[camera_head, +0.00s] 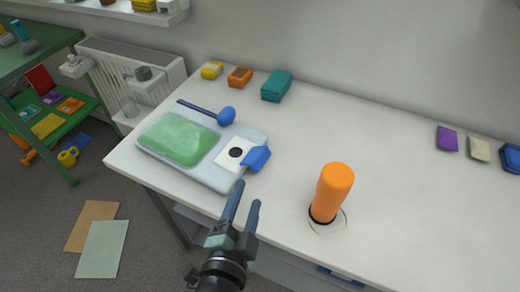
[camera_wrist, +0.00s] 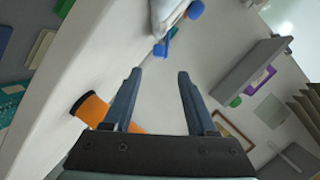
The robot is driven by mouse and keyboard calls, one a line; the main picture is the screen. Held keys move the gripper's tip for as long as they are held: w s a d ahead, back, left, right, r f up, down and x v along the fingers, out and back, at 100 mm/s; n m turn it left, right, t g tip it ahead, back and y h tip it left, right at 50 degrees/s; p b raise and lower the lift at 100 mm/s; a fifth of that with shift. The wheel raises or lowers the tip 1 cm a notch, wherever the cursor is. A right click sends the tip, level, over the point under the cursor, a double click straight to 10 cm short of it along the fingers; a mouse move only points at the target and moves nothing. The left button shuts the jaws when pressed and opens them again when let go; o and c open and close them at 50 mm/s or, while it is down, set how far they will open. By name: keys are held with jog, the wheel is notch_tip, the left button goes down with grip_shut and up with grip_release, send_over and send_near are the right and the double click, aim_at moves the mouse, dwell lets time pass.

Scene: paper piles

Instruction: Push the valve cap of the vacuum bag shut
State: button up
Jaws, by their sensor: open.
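The vacuum bag (camera_head: 231,181) lies flat on the white table in the head view, pale blue with a green filling (camera_head: 180,140). On its right part is a white square patch with a dark round valve opening (camera_head: 236,152). The blue valve cap (camera_head: 256,158) stands tilted up at the patch's right edge, off the opening. My gripper (camera_head: 246,193) is open and empty, in front of the bag and below the cap in the picture. The wrist view shows the open fingers (camera_wrist: 160,74), with part of the bag (camera_wrist: 162,14) and blue pieces beyond; which is the cap is unclear.
An orange cylinder (camera_head: 334,187) stands on the table right of my gripper. A blue-headed tool (camera_head: 227,116) lies at the bag's back edge. Small coloured packs, including a teal one (camera_head: 277,86), line the back. The table's middle right is clear.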

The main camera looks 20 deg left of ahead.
aim_at(259, 161)
jog(key=shift+w+a+f, duration=0.1)
jog(key=shift+f, duration=0.1)
jog(key=x, duration=1.2)
jog(key=shift+w+f+b, duration=0.1)
jog(key=shift+w+b, duration=0.15)
jog(key=shift+b, duration=0.1)
jog(key=shift+c, duration=0.3)
grip_shut()
